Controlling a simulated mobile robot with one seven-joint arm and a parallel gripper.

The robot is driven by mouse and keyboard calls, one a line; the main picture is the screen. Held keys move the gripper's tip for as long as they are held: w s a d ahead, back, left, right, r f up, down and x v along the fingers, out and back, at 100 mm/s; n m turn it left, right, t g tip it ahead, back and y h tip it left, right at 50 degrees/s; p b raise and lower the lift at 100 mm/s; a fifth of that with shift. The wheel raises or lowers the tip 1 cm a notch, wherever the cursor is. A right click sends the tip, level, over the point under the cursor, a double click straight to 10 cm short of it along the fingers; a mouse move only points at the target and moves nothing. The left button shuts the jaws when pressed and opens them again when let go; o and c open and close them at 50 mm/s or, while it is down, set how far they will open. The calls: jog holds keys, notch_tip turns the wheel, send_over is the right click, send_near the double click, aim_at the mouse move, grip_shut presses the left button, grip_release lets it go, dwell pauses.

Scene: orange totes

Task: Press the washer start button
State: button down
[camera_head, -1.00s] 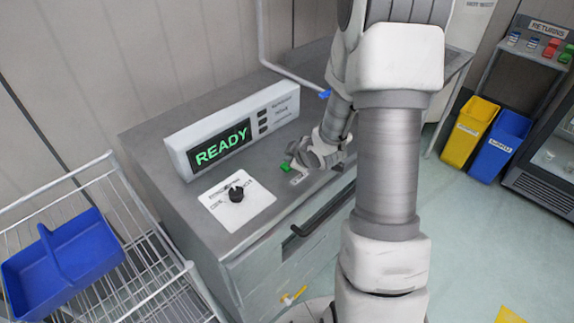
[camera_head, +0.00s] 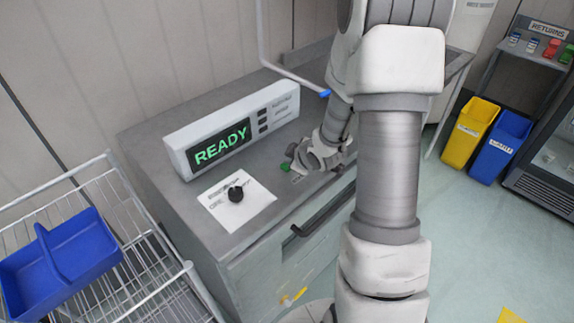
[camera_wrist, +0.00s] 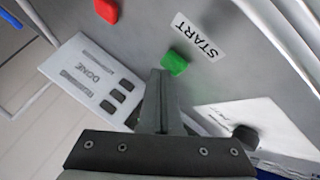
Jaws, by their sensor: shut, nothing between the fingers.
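The green start button (camera_head: 284,168) is on the grey washer top (camera_head: 150,140), in front of the white display unit. In the wrist view the green button (camera_wrist: 174,63) lies just beyond my fingertips, beside a white START label (camera_wrist: 198,38). My gripper (camera_head: 294,156) is shut and empty, low over the washer top close to the button. In the wrist view its closed fingers (camera_wrist: 160,76) point at the button's near edge; I cannot tell whether they touch it. The display (camera_head: 222,146) reads READY in green.
A black knob (camera_head: 236,193) on a white plate stands left of the button. A red button (camera_wrist: 107,10) shows in the wrist view. A wire rack with a blue caddy (camera_head: 60,262) is at left. Yellow (camera_head: 469,134) and blue (camera_head: 499,147) bins stand at right.

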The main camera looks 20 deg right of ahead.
jog(key=shift+f+b, duration=0.5)
jog(key=shift+b, duration=0.05)
dwell(0.4)
jog(key=shift+r, duration=0.15)
jog(key=shift+r+p, duration=0.7)
jog(key=shift+r, duration=0.1)
jog(key=shift+r+p, duration=2)
jog(key=shift+r, duration=0.45)
